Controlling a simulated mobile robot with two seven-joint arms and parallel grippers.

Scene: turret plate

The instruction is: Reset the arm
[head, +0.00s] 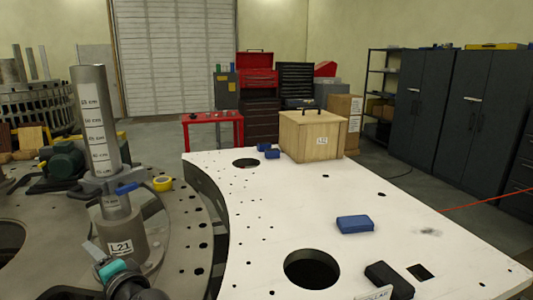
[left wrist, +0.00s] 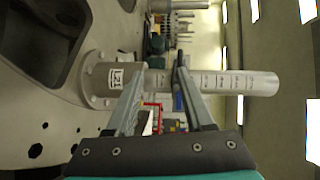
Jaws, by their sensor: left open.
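My left gripper (head: 93,248) is low at the left of the head view, in front of the base of an upright grey post (head: 92,120) with centimetre labels. The post's base carries an L21 label (head: 121,247). A grey collar (head: 108,184) with a blue handle (head: 127,188) sits around the post. In the left wrist view the open fingers (left wrist: 160,70) point toward the post (left wrist: 235,83), which lies sideways in that picture. Nothing is held between them. Whether a fingertip touches the post cannot be told. My right gripper is in neither view.
A white plate (head: 300,215) with holes fills the centre and right. On it are a wooden box (head: 312,137), a blue block (head: 355,224) and a black block (head: 390,279). A green motor (head: 66,160) and yellow tape roll (head: 162,184) lie near the post.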

